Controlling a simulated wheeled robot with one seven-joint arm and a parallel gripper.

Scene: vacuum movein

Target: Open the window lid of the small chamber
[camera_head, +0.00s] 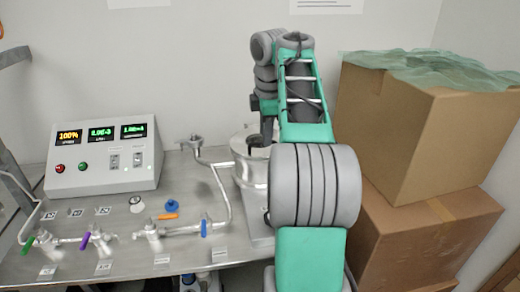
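The small chamber (250,175) is a silvery metal cylinder on the bench, just right of the picture's middle. My green and grey arm stands in front of its right side and hides part of it. The window lid cannot be made out clearly; the chamber's top is partly covered by my arm and gripper. My gripper (264,133) is a small dark shape pointing down at the chamber's top. Whether it touches the chamber, and whether its fingers are apart, cannot be told.
A control box (105,157) with lit displays stands at the back left of the metal bench (110,225). Pipes and valves with coloured handles (205,226) run along the front. A blue knob-like part (172,206) lies mid-bench. Stacked cardboard boxes (420,140) crowd the right side.

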